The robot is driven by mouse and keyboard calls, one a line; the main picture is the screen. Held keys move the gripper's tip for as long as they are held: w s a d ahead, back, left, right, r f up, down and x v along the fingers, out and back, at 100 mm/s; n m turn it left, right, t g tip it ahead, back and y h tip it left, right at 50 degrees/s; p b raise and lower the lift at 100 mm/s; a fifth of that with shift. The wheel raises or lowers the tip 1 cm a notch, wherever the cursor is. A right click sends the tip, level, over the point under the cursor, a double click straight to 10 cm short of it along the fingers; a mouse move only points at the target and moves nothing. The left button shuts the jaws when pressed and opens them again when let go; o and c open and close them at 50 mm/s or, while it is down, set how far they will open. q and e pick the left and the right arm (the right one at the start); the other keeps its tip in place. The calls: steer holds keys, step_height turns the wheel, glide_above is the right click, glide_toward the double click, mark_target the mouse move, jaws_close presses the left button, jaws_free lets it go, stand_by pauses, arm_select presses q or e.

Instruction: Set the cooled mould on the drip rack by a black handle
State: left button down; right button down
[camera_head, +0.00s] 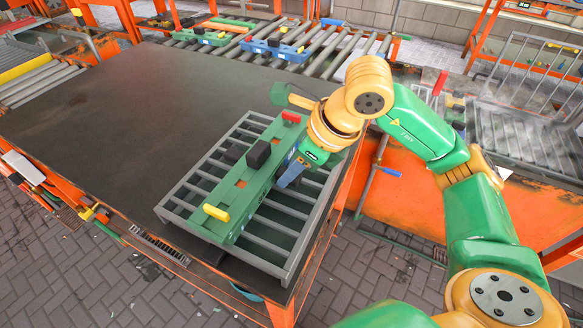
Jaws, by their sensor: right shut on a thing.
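The long green mould (236,202) lies lengthwise over the slatted grey drip rack (178,217) on the dark table. It carries a yellow handle (215,212) at its near end, a black handle (258,153) near the middle and a red handle (291,117) at its far end. My right gripper (287,178) comes in from the right, at the mould's right side, and is shut on it. The exact grip point is hidden by the fingers and wrist. I cannot tell whether the mould touches the slats or hangs slightly above. My left gripper is not in view.
The dark tabletop (110,130) is clear left of the rack. Behind it, a roller conveyor (325,62) carries a blue mould (275,50) and green moulds (205,38). Other rollers stand at left, and a metal grate (520,135) at right. The table's orange frame edges the brick floor.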

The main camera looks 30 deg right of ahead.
steer(key=shift+c, duration=0.6)
jaws_free()
step_height(320, 180, up, 7)
steer(key=p, duration=0.6)
steer(key=shift+r, duration=0.15)
